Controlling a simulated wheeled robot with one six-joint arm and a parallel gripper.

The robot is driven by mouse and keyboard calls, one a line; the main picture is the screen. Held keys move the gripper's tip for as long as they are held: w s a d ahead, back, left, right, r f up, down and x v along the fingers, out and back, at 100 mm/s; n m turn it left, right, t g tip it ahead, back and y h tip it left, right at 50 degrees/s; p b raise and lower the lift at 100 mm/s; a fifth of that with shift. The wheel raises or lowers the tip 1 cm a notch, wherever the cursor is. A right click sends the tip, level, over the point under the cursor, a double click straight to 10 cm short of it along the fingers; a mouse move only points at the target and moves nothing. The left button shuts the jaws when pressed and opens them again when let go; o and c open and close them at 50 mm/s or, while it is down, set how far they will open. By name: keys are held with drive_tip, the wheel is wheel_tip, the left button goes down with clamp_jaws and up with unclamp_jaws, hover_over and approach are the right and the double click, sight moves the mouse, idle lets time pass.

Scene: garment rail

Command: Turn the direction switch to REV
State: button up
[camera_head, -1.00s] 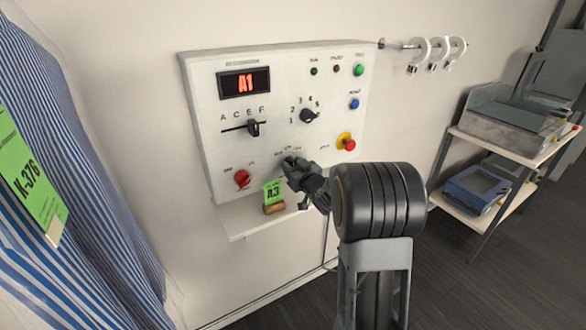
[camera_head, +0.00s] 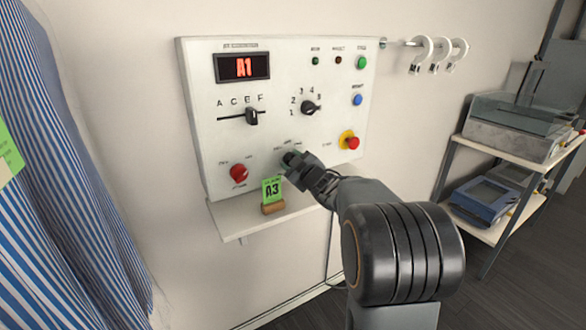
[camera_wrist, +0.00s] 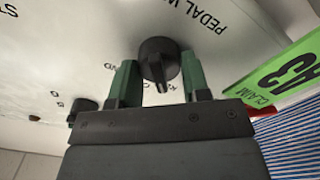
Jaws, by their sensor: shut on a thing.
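The white control panel (camera_head: 300,150) is on the wall. The direction switch, a round black knob with a pointer ridge (camera_wrist: 159,62), is at its lower middle. My gripper (camera_head: 290,158) covers most of it in the head view. In the wrist view the green fingers of my gripper (camera_wrist: 158,78) are on both sides of the knob and shut on it. The ridge points down in that picture, towards a small label beginning with R that is partly hidden. Its other labels are too small or covered to read.
A red knob (camera_head: 238,173), slider (camera_head: 252,116), selector (camera_head: 308,107) and red stop button (camera_head: 352,142) are on the panel. Striped garments (camera_head: 60,190) hang left; a rack (camera_head: 480,143) stands right.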

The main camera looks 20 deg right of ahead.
idle(0.4)
drive_tip(key=o, duration=0.9)
drive_tip(key=s+d, duration=0.1)
drive_tip(key=s, duration=1.2)
drive_tip(key=shift+s+d, duration=0.3)
drive_tip(key=shift+s, duration=0.1)
